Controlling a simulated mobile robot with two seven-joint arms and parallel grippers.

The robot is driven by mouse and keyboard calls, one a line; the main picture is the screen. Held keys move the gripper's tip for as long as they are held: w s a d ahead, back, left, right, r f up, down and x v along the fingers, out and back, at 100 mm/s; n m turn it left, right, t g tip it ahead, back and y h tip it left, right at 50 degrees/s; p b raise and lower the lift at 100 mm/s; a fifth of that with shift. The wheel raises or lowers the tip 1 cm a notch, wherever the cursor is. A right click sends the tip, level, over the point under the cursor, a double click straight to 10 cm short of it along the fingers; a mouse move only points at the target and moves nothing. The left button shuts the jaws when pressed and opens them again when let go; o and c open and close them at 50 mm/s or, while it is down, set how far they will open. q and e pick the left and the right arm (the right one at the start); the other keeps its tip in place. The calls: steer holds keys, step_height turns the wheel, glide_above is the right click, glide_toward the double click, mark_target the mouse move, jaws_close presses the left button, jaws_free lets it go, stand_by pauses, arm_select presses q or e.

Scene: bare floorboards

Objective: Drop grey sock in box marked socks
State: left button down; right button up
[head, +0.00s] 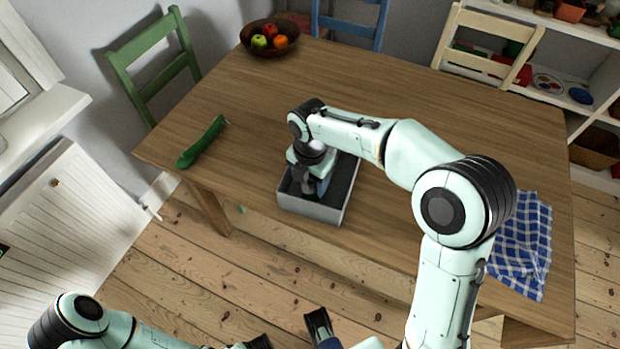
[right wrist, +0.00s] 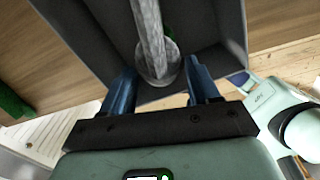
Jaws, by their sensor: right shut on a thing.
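A grey open box (head: 312,209) with a dark inside stands on the table near its front edge; no marking on it is legible. My right gripper (head: 322,188) reaches down into the box opening. The right wrist view shows a mottled grey, long thing with a rounded end, apparently the grey sock (right wrist: 150,35), between the two blue fingers of this gripper (right wrist: 161,85). The box wall (right wrist: 235,30) surrounds it there. In the head view the arm hides the sock. My left arm is low at the bottom edge, and its gripper is mostly cut off.
The wooden table (head: 480,120) holds a fruit bowl (head: 250,48) at the back, a green long object (head: 200,145) at the left and a blue checked cloth (head: 522,245) at the right. Chairs stand around it.

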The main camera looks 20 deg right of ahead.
steer(key=o, duration=1.1)
step_height(320, 180, up, 13)
steer(key=p, duration=0.2)
steer(key=shift+r+p, duration=0.2)
steer(key=shift+p, duration=0.2)
